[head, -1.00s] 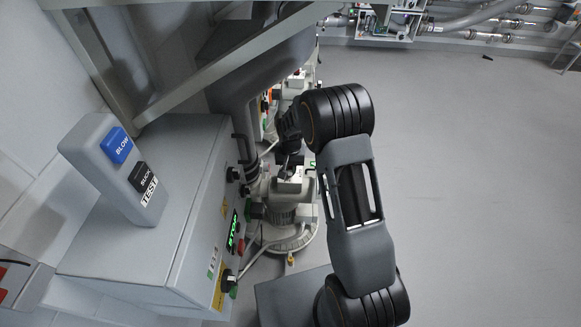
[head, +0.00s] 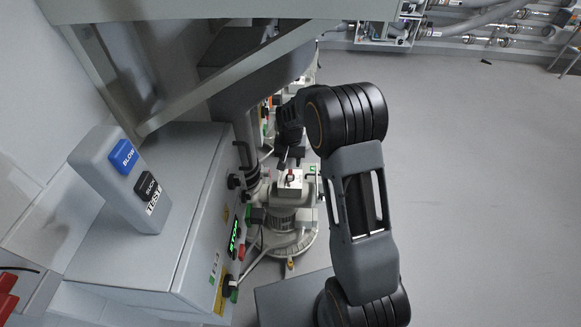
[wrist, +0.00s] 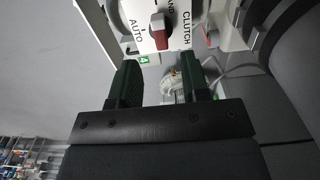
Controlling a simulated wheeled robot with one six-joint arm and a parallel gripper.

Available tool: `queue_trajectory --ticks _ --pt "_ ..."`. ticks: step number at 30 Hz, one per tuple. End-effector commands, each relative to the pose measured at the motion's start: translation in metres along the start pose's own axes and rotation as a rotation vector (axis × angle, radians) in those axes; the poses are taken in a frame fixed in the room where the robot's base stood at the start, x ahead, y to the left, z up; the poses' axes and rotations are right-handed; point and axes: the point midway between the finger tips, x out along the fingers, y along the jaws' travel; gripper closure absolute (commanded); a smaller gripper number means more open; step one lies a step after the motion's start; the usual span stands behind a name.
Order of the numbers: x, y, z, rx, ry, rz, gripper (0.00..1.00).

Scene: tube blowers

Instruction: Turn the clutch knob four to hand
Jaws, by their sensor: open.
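The clutch knob four (wrist: 158,38) has a red front and sits on a white dial plate at the top of the wrist view. The plate reads AUTO at left, HAND partly cut off at the top, and CLUTCH at right. A green tag with a 4 (wrist: 144,60) is just below it. The knob's bar points roughly up and down in the picture, between AUTO and CLUTCH, towards the HAND lettering. My gripper (wrist: 160,72) is open and empty, its two green-padded fingers below the knob in the picture, apart from it. The knob also shows small in the head view (head: 290,177).
A grey control box (head: 150,240) with a STOP display and side knobs stands left of the blower (head: 285,222). A BLOW/SUCK test unit (head: 120,180) sits on it. A metal frame (head: 200,85) crosses above.

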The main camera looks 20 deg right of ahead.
Motion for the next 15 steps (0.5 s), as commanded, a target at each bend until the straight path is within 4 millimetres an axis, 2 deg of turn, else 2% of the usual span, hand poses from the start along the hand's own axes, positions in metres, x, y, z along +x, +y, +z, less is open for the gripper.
queue_trajectory --ticks 1,6,15 --pt "-0.013 0.0 -0.001 0.0 0.004 -0.001 0.57" --pt "-0.036 0.0 -0.001 0.0 0.002 -0.001 0.57" --pt "-0.052 0.0 0.0 0.0 0.001 0.0 0.57"
